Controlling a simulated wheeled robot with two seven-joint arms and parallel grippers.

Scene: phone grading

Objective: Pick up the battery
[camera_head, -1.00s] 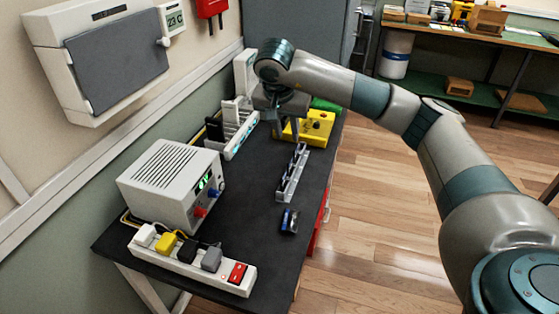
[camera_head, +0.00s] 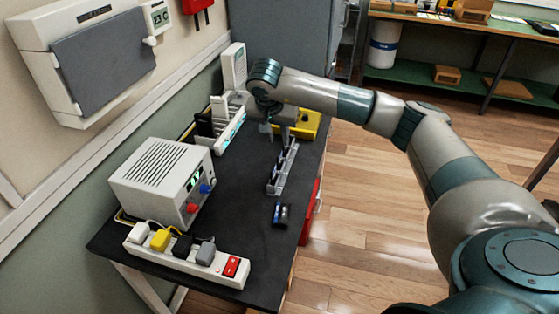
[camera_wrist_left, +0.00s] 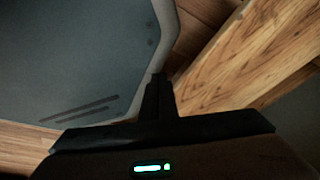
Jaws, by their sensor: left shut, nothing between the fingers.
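A small dark item with blue and pale parts (camera_head: 281,214), which looks like a battery, lies on the black tabletop near its right edge. A narrow grey rack (camera_head: 275,184) stands behind it and holds several dark upright pieces; I cannot tell whether these are batteries. My right gripper (camera_head: 275,132) points down over the table beyond the rack's far end. Its fingers look apart, with nothing seen between them. My left gripper (camera_wrist_left: 159,80) shows in the left wrist view, shut and empty, away from the task's objects.
A white power supply (camera_head: 160,180) and a power strip (camera_head: 190,262) with plugs take up the table's near left. A white rack of dark slabs (camera_head: 228,130) and a yellow box (camera_head: 308,124) are at the back. The black table (camera_head: 240,215) is clear around the small item.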

